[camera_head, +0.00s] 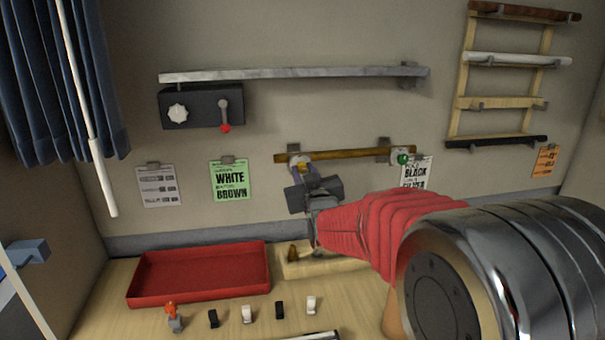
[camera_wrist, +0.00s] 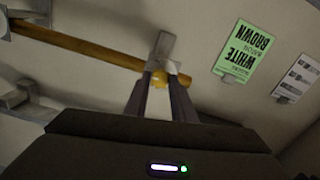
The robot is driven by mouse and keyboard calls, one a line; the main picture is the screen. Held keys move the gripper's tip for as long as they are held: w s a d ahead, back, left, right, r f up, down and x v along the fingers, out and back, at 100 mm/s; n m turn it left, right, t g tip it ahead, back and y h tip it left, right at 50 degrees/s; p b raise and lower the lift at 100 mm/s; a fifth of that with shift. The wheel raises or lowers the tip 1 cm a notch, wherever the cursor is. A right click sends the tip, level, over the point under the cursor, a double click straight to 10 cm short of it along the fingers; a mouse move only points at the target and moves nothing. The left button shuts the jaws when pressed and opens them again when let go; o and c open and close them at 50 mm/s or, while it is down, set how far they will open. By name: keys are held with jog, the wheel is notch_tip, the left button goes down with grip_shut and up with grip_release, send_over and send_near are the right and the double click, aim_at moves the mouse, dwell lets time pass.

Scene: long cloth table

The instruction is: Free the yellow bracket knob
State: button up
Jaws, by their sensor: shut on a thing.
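The yellow bracket knob (camera_head: 304,168) sits on a bracket at the left part of a brown wooden rod (camera_head: 345,156) on the wall. My gripper (camera_head: 302,176) reaches up to it from below and is shut on the knob. In the wrist view the yellow knob (camera_wrist: 159,79) shows between the two fingertips (camera_wrist: 160,84), just below the grey bracket (camera_wrist: 163,50) and the rod (camera_wrist: 85,50). The fingers hide part of the knob. A green knob (camera_head: 402,158) is on the bracket at the rod's right part.
A marble shelf (camera_head: 290,73) runs above, with a dark box (camera_head: 190,107) under its left end. A green label (camera_head: 230,180) hangs left of my gripper. A red tray (camera_head: 200,292) and several small clips stand on the table below. A wooden rack (camera_head: 500,103) is at right.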

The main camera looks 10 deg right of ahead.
jog(key=n, duration=0.9)
jog(key=shift+a+f, duration=0.1)
jog(key=n, duration=0.4)
jog(key=shift+a+f+n, duration=0.1)
jog(key=shift+f+n, duration=0.05)
jog(key=shift+n, duration=1.85)
jog(key=shift+f, duration=0.1)
jog(key=o, duration=1.1)
jog(key=shift+c, duration=0.2)
jog(key=shift+r, duration=0.2)
